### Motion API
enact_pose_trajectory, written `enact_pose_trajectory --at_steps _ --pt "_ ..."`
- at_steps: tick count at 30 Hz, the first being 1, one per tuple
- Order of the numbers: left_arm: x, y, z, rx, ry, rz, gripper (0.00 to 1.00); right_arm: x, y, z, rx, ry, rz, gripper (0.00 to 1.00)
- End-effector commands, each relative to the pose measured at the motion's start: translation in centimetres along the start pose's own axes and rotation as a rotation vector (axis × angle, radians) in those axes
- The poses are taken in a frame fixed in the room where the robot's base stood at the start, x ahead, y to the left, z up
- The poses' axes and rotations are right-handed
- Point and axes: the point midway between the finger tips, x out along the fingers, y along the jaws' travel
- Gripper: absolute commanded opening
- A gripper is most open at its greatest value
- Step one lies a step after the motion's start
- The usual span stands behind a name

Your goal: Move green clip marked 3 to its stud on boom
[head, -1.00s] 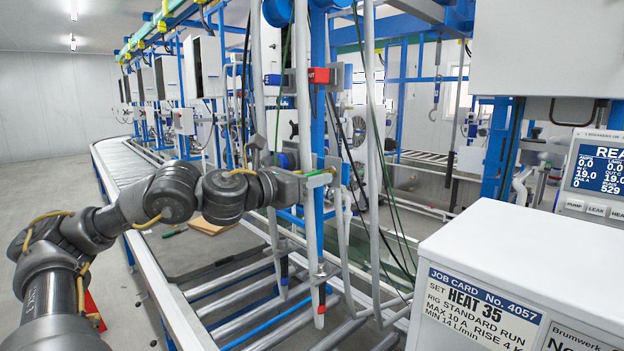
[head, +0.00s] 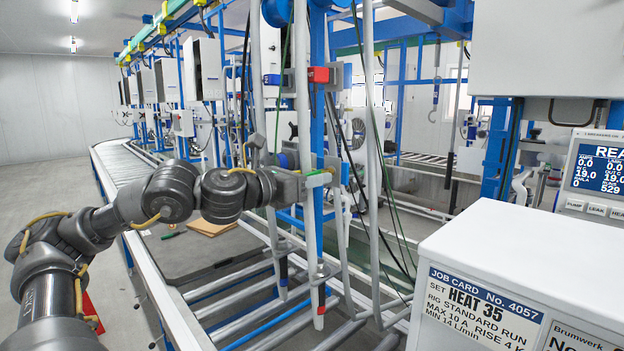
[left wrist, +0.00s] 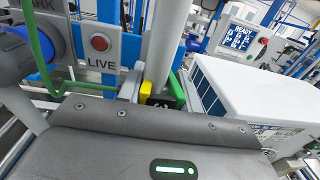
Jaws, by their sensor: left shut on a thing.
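My left gripper (head: 318,180) is in the middle of the head view, beside the hanging pale pipes. I cannot tell whether the clip touches the pipe. The boom's stud cannot be made out. My right gripper is not in view.
A grey panel marked LIVE with a red button (left wrist: 100,43) is close by at left in the wrist view. Cables and pipes hang around the gripper. A white cabinet (head: 530,250) stands at right. The roller conveyor (head: 250,300) runs below.

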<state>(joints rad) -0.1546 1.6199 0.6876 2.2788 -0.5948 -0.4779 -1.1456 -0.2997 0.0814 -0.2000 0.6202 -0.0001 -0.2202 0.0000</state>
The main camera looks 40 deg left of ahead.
Motion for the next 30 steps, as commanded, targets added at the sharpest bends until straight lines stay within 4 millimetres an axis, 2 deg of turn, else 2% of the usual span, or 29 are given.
enact_pose_trajectory --at_steps 30 --pt "-0.02 0.00 -0.05 0.000 -0.002 -0.003 0.00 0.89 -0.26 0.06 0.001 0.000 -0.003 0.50"
